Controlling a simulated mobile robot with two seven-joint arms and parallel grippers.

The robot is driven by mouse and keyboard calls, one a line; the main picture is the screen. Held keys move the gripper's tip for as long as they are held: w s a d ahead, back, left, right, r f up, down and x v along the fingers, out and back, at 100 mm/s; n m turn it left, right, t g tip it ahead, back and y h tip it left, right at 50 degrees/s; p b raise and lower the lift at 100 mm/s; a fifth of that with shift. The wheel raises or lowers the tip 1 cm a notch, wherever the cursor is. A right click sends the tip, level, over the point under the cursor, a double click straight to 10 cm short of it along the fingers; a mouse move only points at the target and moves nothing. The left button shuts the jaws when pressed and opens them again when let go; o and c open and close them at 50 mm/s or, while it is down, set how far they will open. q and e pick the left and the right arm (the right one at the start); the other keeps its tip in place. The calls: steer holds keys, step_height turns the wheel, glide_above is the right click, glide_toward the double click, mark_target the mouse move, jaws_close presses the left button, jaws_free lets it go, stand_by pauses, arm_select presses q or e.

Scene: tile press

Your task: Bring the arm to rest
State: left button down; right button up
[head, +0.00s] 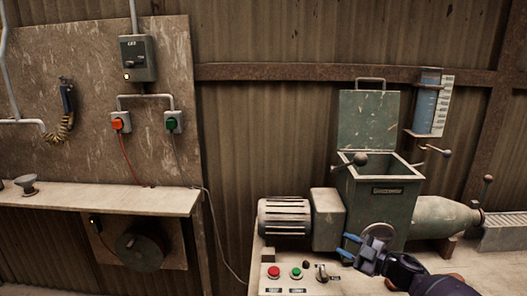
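My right gripper (349,246) comes in from the lower right on its dark arm. Its two blue fingertips are apart, with nothing visible between them. It is in front of the lower part of the green press machine (384,205), near the machine's round metal fitting. I cannot tell whether it touches the machine. My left gripper is not in view.
The machine's hopper lid (368,121) stands open. Its motor (284,217) is at left, above a control panel with a red button (273,271) and a green button (296,272). A water gauge (427,107) hangs on the wall. A shelf (110,200) is at left.

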steer(key=s+f+m+t+h, duration=0.4)
steer(key=s+f+m+h, duration=0.5)
steer(key=s+f, duration=0.7)
steer(key=s+d+f+m+g+h, duration=0.1)
steer(key=s+m, duration=0.3)
steer(key=s, duration=0.7)
steer(key=s+d+f+m+g+h, duration=0.1)
steer(key=s+d+m+g+h, duration=0.2)
steer(key=s, duration=0.9)
steer(key=shift+f+m+g+h, duration=0.2)
steer(key=shift+m+g+h, duration=0.1)
steer(key=shift+m+h, duration=0.2)
